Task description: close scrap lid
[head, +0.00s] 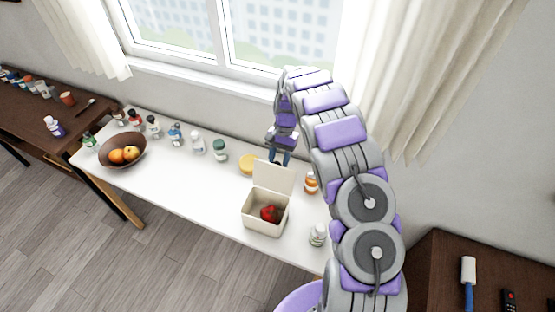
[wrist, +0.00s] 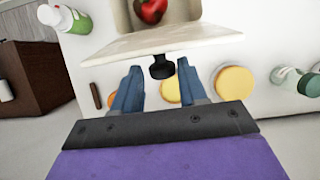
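The scrap box (head: 262,222) is a cream container on the white table, with a red item (head: 269,213) inside. Its lid (head: 273,177) stands open and roughly upright at the back edge. My gripper (head: 279,158) is just behind the lid's upper edge. In the wrist view the lid (wrist: 165,41) spans the picture ahead of my gripper (wrist: 158,66). The two blue fingers are apart, with the lid's black knob (wrist: 162,68) in the gap between their tips. I cannot tell whether either finger touches it. The red item (wrist: 150,10) shows beyond the lid.
The white table (head: 190,190) carries a fruit bowl (head: 107,154), several bottles along the back and yellow discs (wrist: 236,83) behind the box. An orange bottle (head: 311,184) and a white bottle (head: 318,235) stand right of the box. The table left of the box is clear.

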